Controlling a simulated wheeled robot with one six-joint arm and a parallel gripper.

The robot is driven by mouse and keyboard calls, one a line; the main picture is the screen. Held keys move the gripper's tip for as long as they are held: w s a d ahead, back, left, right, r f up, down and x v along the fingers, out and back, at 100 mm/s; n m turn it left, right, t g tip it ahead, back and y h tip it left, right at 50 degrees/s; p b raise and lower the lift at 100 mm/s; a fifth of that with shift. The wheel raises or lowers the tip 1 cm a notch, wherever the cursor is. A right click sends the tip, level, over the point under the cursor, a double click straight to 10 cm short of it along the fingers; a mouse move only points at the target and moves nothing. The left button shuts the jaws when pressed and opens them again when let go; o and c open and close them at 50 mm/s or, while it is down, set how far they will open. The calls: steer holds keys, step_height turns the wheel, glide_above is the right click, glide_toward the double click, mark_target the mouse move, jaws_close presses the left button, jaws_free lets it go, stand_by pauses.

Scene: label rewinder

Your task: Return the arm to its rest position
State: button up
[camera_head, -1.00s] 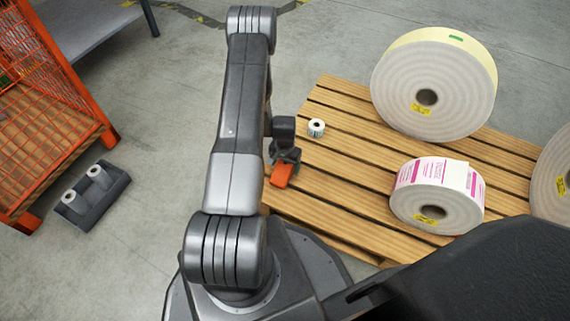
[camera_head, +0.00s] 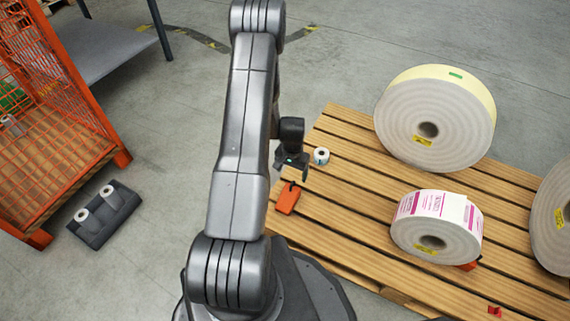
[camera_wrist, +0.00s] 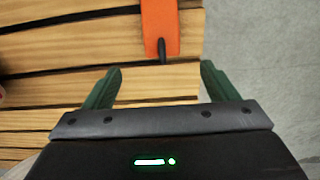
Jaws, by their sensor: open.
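My arm rises through the middle of the head view, and my gripper (camera_head: 293,170) hangs at its right side above the left edge of the pallet. In the wrist view my gripper (camera_wrist: 160,88) shows two green fingers spread apart with nothing between them. An orange tag-like piece (camera_head: 287,198) with a dark loop lies on the pallet's left edge, just below my gripper in the head view. It also shows in the wrist view (camera_wrist: 160,25), beyond the fingertips and apart from them.
The wooden pallet (camera_head: 345,215) bears a large white roll (camera_head: 400,120), a pink-printed label roll (camera_head: 405,225), a small roll (camera_head: 321,155) and part of another roll (camera_head: 545,215). An orange mesh cage (camera_head: 112,148) and a dark two-roll holder (camera_head: 98,232) stand left. Grey floor lies between.

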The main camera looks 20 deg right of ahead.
mark_target(290, 191)
stand_by(0.4)
step_height(290, 191, down, 14)
steer(key=b, duration=0.5)
steer(key=shift+a+r, duration=0.1)
steer(key=shift+r, duration=0.05)
steer(key=shift+b, duration=0.3)
steer(key=shift+r, duration=0.15)
